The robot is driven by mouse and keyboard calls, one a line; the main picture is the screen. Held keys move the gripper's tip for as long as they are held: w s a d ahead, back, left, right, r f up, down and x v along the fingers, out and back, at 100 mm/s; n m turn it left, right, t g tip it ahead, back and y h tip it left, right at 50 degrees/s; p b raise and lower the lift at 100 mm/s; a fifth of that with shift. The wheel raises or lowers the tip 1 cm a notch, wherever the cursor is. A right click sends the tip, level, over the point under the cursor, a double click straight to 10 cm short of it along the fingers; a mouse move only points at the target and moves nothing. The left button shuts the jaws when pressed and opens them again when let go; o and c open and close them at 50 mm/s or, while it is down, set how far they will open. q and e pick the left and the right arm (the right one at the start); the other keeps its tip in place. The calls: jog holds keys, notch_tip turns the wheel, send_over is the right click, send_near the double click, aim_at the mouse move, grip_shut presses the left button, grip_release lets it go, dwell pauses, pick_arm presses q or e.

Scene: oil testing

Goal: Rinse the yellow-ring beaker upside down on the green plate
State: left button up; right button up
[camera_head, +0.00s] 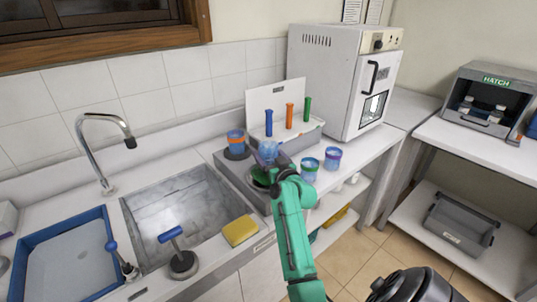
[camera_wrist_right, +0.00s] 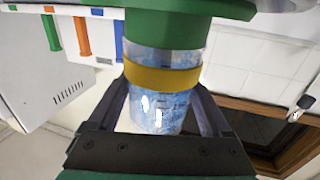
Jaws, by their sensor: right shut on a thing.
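The yellow-ring beaker (camera_wrist_right: 163,78) is clear with bluish contents or reflections, and its yellow band crosses its middle. My right gripper (camera_wrist_right: 163,100) is shut around it, one dark finger on each side. In the right wrist view, which appears inverted, one end of the beaker meets the green plate (camera_wrist_right: 225,10). In the head view the beaker (camera_head: 268,151) stands over the green plate (camera_head: 260,177) on the grey rinsing unit, with my right gripper (camera_head: 276,170) beside it. I cannot clearly tell its mouth from its base. My left gripper is not in view.
An orange-ring beaker (camera_head: 236,142) stands just left. Two beakers, green-ring (camera_head: 309,169) and purple-ring (camera_head: 332,158), stand to the right. A rack (camera_head: 290,130) with colored handles and a white oven (camera_head: 345,75) are behind. The sink (camera_head: 180,215) and yellow sponge (camera_head: 240,230) lie left.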

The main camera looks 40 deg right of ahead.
aim_at(267, 142)
dwell(0.6)
notch_tip(267, 142, up, 7)
jog(key=p, duration=0.6)
jog(key=shift+f, duration=0.25)
